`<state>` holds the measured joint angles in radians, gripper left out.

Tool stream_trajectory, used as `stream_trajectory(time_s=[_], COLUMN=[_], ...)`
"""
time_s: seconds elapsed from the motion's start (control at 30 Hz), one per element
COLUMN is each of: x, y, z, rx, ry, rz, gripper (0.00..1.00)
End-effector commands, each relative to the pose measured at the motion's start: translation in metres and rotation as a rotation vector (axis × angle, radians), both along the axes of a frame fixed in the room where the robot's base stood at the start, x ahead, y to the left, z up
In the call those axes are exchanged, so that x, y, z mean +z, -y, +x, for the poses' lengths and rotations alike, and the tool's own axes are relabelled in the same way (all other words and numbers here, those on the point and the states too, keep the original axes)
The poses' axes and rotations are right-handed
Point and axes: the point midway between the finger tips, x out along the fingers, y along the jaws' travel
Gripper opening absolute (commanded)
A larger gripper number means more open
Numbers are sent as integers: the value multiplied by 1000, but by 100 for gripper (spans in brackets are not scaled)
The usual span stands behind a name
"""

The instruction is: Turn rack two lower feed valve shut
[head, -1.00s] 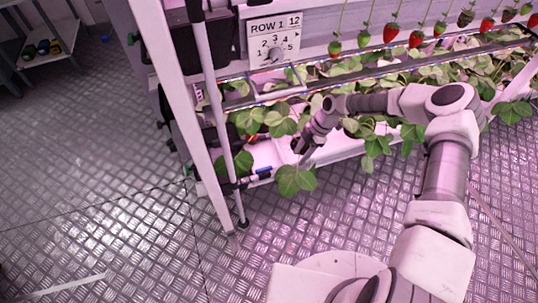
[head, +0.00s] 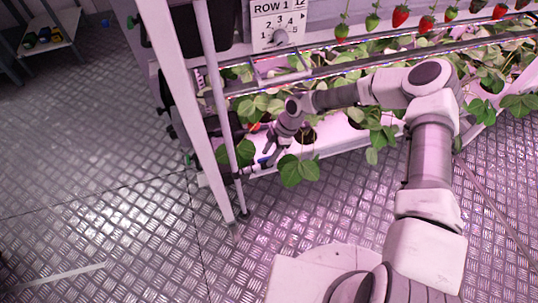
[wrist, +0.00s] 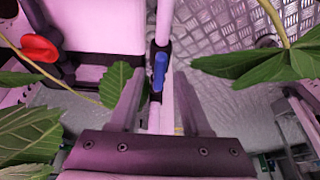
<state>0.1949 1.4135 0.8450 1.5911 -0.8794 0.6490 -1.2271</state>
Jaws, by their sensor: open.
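A blue lever handle (wrist: 159,70) sits on a dark fitting on a pale pipe (wrist: 163,18). In the wrist view it points roughly along the pipe. My gripper (wrist: 158,88) is open, with one finger on each side of the pipe and handle. I see no clear contact. In the head view my gripper (head: 270,150) reaches down among leaves at the lower trough, and the blue handle (head: 264,161) shows only partly beside it. No label on the valve can be read.
A red piece (wrist: 40,47) lies left of the fingers in the wrist view, beside a dark tube. Leaves (wrist: 245,63) crowd both sides. The white rack post (head: 185,100) stands left of my gripper. A ROW 1 sign (head: 278,22) hangs above.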

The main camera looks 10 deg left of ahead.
Motion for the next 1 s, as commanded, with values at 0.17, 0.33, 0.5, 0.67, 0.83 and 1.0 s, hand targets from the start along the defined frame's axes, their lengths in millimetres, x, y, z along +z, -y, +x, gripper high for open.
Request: stream_trajectory(time_s=[0.17,0.33,0.5,0.67,0.83,1.0], x=[-1,-1,-1,-1,-1,-1], y=[-1,-1,-1,-1,0,0], z=[0,0,0,0,0,0], rx=[0,0,1,1,0,-20], ry=[1,1,1,0,0,1], rz=[0,0,1,0,0,-1], gripper=[48,38,8,0,0,0])
